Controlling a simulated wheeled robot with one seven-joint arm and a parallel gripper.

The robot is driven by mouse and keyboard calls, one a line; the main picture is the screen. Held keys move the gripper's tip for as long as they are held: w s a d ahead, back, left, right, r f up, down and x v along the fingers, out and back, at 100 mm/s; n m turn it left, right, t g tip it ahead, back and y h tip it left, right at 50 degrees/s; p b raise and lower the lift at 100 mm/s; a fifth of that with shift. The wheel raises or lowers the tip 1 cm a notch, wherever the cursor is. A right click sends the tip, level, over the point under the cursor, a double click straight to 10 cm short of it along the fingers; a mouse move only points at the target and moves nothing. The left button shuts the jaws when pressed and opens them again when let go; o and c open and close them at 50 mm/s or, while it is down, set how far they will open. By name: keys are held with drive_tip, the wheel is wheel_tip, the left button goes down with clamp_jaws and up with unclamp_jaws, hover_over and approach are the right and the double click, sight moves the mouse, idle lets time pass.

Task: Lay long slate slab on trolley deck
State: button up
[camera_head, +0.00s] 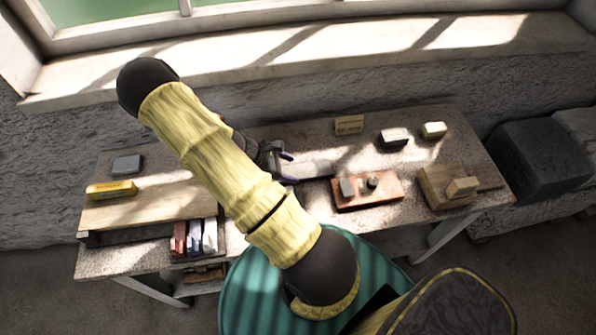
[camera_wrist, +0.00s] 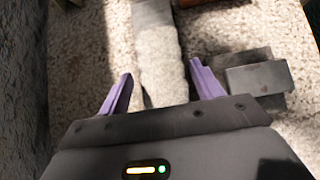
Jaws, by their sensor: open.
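The long slate slab (camera_head: 312,169) lies flat on the speckled worktop, pale grey and partly sunlit. My gripper (camera_head: 288,167) is open at its left end, with purple fingers. In the wrist view the slab (camera_wrist: 160,60) runs lengthwise away from my gripper (camera_wrist: 161,72), between the two finger lines, with a gap on each side. A reddish-brown flat board (camera_head: 385,190) to the right of the slab may be the trolley deck; I cannot tell for sure. It carries a grey block (camera_head: 348,188) and a small dark knob-like piece (camera_head: 372,181).
A dark block (camera_wrist: 258,78) lies close beside my right finger in the wrist view. A wooden board (camera_head: 150,206), a yellow box (camera_head: 110,189) and upright books (camera_head: 195,237) are at the left.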

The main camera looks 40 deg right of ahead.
sight(294, 172)
drive_tip(key=shift+x, duration=1.35)
clamp_jaws()
drive_tip(key=shift+r, duration=0.1)
drive_tip(key=shift+r, duration=0.1)
wheel_tip(294, 172, up, 10)
drive_tip(key=shift+b, duration=0.35)
